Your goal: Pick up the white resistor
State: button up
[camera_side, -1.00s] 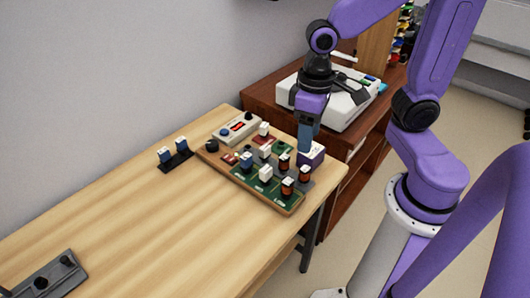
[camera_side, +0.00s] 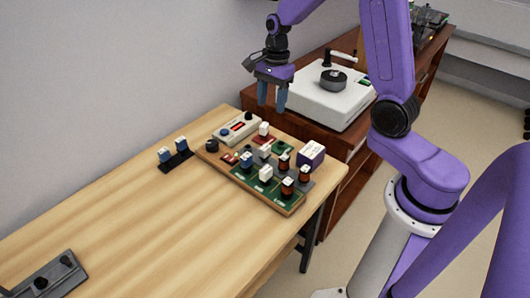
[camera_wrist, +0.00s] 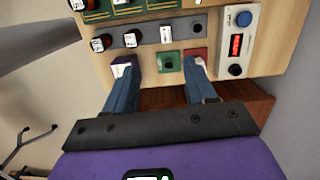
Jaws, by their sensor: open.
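Several white blocks stand on the circuit board (camera_side: 237,178). One white block (camera_side: 264,129) is at its back, one (camera_side: 266,173) is nearer the front, and another is near the middle. I cannot tell which is the white resistor. In the wrist view, one white block (camera_wrist: 166,34) stands on a grey strip, and another white piece (camera_wrist: 198,68) shows on a red pad beside the right fingertip. My gripper (camera_side: 272,106) is open and empty, raised above and behind the board. Its two blue fingers also show in the wrist view (camera_wrist: 161,76).
A white-and-purple box (camera_side: 311,153) stands at the board's right corner. A meter with a red display (camera_side: 237,128) is at the back. Dark orange-banded parts (camera_side: 288,186) stand on the right. A black holder (camera_side: 176,160) is left of the board. The table's left is largely clear.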

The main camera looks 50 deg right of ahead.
send_near(265, 147)
jog(key=shift+m, duration=0.3)
jog(key=f, duration=0.5)
jog(key=shift+s+a, duration=0.3)
jog(key=shift+s, duration=0.1)
jog(key=shift+w+a+f, duration=0.1)
jog(key=shift+w+f, duration=0.05)
jog(key=shift+f, duration=0.7)
jog(key=shift+w+a+f, duration=0.1)
jog(key=shift+f, duration=0.8)
jog(key=shift+w+a+f, duration=0.1)
jog(key=shift+w+f, duration=0.05)
jog(key=shift+f, duration=0.7)
jog(key=c, duration=1)
